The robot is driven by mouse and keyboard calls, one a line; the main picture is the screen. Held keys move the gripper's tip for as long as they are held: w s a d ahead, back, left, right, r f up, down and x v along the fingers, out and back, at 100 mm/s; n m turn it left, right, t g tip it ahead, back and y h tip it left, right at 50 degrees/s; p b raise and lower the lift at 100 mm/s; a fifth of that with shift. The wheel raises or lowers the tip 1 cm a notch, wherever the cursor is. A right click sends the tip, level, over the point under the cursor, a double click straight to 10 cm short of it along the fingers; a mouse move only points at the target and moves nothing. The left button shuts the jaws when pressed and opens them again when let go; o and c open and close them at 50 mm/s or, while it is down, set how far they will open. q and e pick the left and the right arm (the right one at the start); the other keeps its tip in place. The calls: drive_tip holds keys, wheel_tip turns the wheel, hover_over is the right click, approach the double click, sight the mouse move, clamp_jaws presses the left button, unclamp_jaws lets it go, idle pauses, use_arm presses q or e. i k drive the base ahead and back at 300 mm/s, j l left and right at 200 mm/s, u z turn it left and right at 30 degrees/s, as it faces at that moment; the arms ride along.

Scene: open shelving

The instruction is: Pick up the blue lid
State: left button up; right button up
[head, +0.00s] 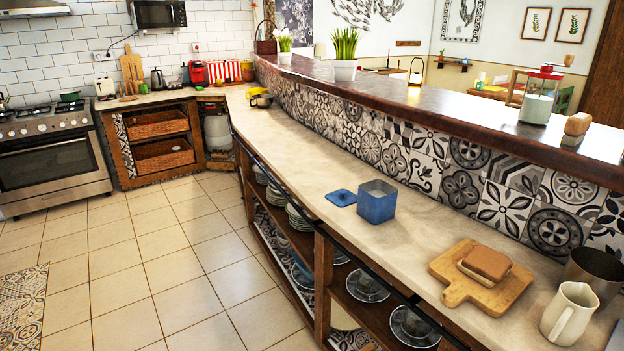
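The blue lid (341,197) lies flat on the pale countertop. It is a small square with rounded corners and a small tab or handle at its left side. Neither of my grippers shows in the head view.
A wooden board (455,290) with a sandwich-like block (486,264), a cream pitcher (569,314) and a metal cup (594,272) stand on the counter's near right. A tiled wall (462,190) rises behind the counter. Counter beyond the lid is clear. Open shelves (322,262) below hold dishes.

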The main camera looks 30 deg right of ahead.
sight(342, 198)
drive_tip(key=i, duration=2.2)
drive_tip(key=i+z, duration=0.25)
drive_tip(key=i, duration=0.2)
drive_tip(key=i+j+z, duration=0.3)
drive_tip(key=i, duration=0.15)
drive_tip(key=i+j+z, duration=0.25)
drive_tip(key=i, duration=0.2)
